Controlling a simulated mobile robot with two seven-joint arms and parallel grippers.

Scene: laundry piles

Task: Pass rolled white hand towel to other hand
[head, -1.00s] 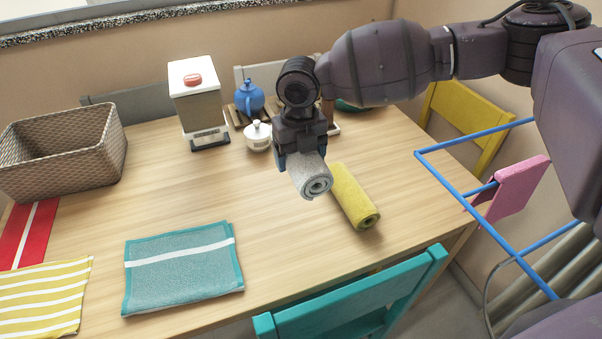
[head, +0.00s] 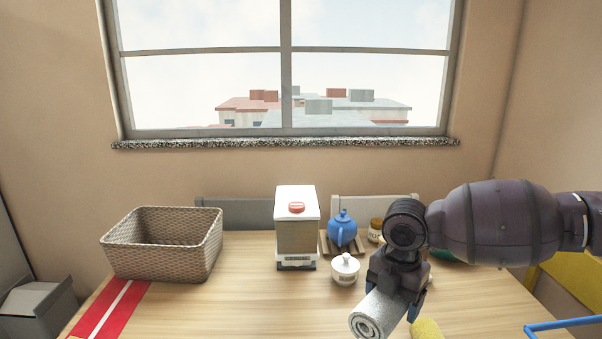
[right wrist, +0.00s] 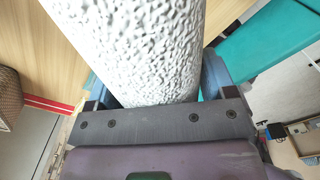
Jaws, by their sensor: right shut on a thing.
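The rolled white hand towel (head: 378,314) is in my right gripper (head: 394,296), low at the right of the head view. The gripper is shut on it and holds it above the table. The spiral end of the roll faces the camera. In the right wrist view the white towel (right wrist: 140,45) fills the upper middle, between the blue fingers of the right gripper (right wrist: 155,85). My left gripper shows in neither view.
A wicker basket (head: 165,262) stands on the wooden table (head: 236,300) at the left, by a red cloth (head: 112,305). A dispenser (head: 296,232), white pot (head: 345,269) and blue teapot (head: 342,228) stand at the back. A yellow roll (head: 426,329) lies near the gripper. The table's middle is clear.

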